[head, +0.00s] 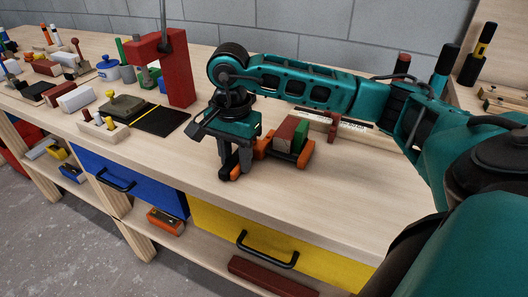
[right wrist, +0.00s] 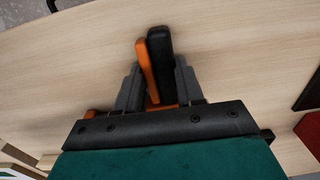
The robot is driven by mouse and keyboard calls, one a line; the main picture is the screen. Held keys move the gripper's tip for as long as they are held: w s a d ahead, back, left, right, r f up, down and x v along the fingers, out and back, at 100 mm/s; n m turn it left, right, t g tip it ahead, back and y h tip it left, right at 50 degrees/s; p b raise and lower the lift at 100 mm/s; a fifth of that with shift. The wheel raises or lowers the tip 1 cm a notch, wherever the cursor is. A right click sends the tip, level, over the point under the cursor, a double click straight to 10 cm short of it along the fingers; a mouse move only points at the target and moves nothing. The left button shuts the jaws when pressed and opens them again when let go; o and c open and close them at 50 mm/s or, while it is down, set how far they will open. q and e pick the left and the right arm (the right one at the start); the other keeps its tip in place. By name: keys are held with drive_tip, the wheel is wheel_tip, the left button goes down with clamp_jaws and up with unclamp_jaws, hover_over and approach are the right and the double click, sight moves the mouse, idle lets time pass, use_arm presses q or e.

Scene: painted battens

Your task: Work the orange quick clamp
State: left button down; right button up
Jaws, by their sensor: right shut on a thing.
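The orange quick clamp (head: 305,154) lies on the workbench near its front edge. A red-brown batten (head: 285,133) and a green batten (head: 300,136) lie side by side at it, seemingly between its jaws. My right gripper (head: 233,170) points down at the clamp's left end, shut on its handle. In the right wrist view, the orange lever (right wrist: 148,68) and the black grip (right wrist: 160,55) stand side by side between my fingers, nearly together at the tips. The fingers hide the lower handle. My left gripper is not in view.
A tall red C-shaped frame (head: 180,75) stands behind on the left, near a black mat (head: 160,121). Blocks and tools crowd the bench's left part. A blue drawer (head: 125,178) and a yellow drawer (head: 300,248) are below. The bench right of the clamp is mostly bare.

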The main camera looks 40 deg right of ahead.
drive_tip(key=o, duration=1)
drive_tip(key=shift+s, duration=0.1)
drive_tip(key=shift+c, duration=0.2)
drive_tip(key=o, duration=0.3)
drive_tip(key=shift+s+d, duration=0.1)
drive_tip(key=shift+s, duration=0.05)
drive_tip(key=shift+o, duration=0.4)
drive_tip(key=shift+s+d, duration=0.1)
drive_tip(key=shift+s, duration=0.1)
drive_tip(key=shift+w, duration=0.2)
drive_tip(key=shift+r, duration=0.2)
wheel_tip(320, 180, up, 7)
drive_tip(key=p, duration=0.4)
drive_tip(key=shift+f, duration=0.2)
